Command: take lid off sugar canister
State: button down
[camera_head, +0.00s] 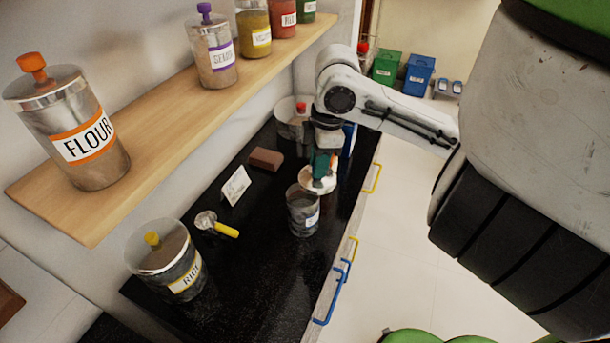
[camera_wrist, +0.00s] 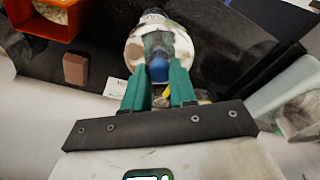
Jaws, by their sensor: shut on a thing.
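The canister (camera_head: 303,213) stands on the black counter; it is clear with a pale label too small to read. Its round lid (camera_head: 318,181) is silvery and sits above and slightly right of the canister's rim, tilted. My gripper (camera_head: 321,172) reaches down from above with its green fingers at the lid's knob. In the wrist view the lid (camera_wrist: 143,48) lies just beyond the fingertips, and its blue knob (camera_wrist: 158,70) is between them. My gripper (camera_wrist: 159,80) is shut on the knob. The fingers hide part of the lid in the head view.
A rice canister (camera_head: 165,262), a yellow-handled scoop (camera_head: 217,225), a white card (camera_head: 236,186) and a brown block (camera_head: 266,159) are on the counter (camera_head: 255,280). Another canister (camera_head: 291,119) stands behind. A shelf (camera_head: 160,130) holds several canisters. The counter's front is clear.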

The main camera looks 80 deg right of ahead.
jog(key=s+a+r+p, duration=0.1)
jog(key=s+r+p, duration=0.4)
jog(key=s, duration=0.5)
jog(key=shift+s+a+r+p, duration=0.2)
jog(key=shift+r+p, duration=0.2)
jog(key=shift+p, duration=0.4)
